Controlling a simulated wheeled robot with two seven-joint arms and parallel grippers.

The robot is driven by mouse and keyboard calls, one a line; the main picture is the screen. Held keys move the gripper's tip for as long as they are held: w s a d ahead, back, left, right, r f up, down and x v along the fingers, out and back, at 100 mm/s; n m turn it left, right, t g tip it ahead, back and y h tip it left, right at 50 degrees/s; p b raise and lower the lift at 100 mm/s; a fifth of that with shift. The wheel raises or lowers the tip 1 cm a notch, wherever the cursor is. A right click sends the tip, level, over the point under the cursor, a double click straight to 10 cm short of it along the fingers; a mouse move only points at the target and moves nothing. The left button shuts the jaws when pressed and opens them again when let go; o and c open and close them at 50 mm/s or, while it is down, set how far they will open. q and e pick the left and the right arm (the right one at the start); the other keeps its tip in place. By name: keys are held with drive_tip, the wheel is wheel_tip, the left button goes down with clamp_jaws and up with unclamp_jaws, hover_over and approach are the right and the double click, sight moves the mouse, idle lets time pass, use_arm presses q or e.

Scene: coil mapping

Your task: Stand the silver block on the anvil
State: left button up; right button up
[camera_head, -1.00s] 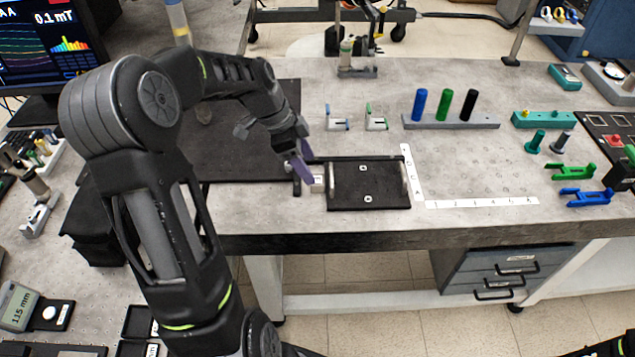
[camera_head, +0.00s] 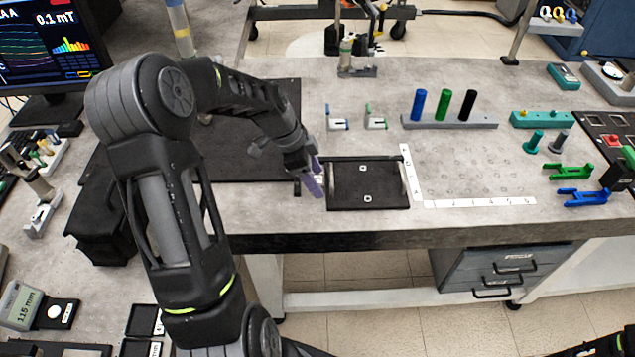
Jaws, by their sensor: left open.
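I cannot clearly make out the silver block; the gripper covers the spot by the tray's left edge. My right gripper is not in view; only a piece of my right arm shows at bottom right.
Blue, green and black cylinders stand on a grey rack (camera_head: 450,122). Blue and green forked pieces (camera_head: 582,198) lie at the right. A dark mat (camera_head: 240,150) lies behind my left arm. The lettered and numbered grid area (camera_head: 480,178) right of the tray is largely clear.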

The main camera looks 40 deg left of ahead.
use_arm(q)
drive_tip(key=shift+c, duration=0.2)
clamp_jaws()
idle(0.4)
